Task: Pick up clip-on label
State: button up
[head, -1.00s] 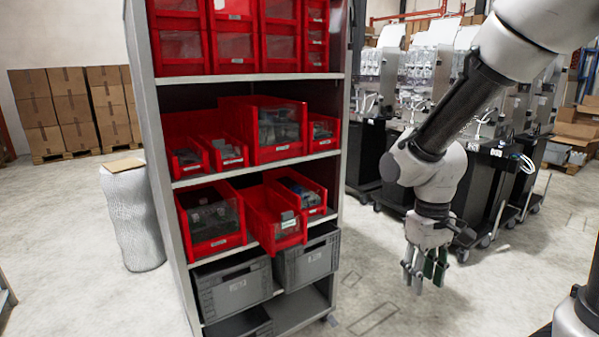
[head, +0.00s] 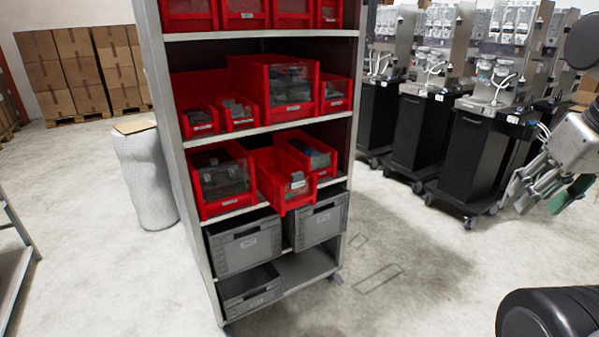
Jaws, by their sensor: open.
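A small grey clip-on piece (head: 297,176) sits at the front edge of a red bin (head: 268,185) that sticks out from the middle shelf; I take it for the clip-on label. A white printed patch shows just below it on the bin front. My gripper (head: 537,197) is at the right edge of the head view, open, far to the right of the bin and apart from it. A dark green piece (head: 572,194) shows at its fingers; I cannot tell whether it is part of the gripper.
The shelf rack (head: 183,195) holds several red bins and grey crates (head: 245,247). Black dispenser carts (head: 470,150) stand behind on the right. A wrapped white roll (head: 146,178) stands left of the rack. The floor right of the rack is clear.

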aim_at(297, 178)
jog(key=u, duration=3.2)
jog(key=z, duration=2.7)
jog(key=i+l+u, duration=0.1)
jog(key=l, duration=0.25)
jog(key=i+l+u, duration=0.1)
jog(key=i+l, duration=0.2)
jog(key=i+l+u, duration=0.15)
jog(key=l, duration=0.35)
jog(key=i+l+u, duration=0.1)
jog(key=l, duration=0.3)
jog(key=i+l+u, duration=0.1)
jog(key=l, duration=0.3)
jog(key=i+l+u, duration=0.1)
jog(key=l, duration=0.35)
jog(key=i, duration=0.1)
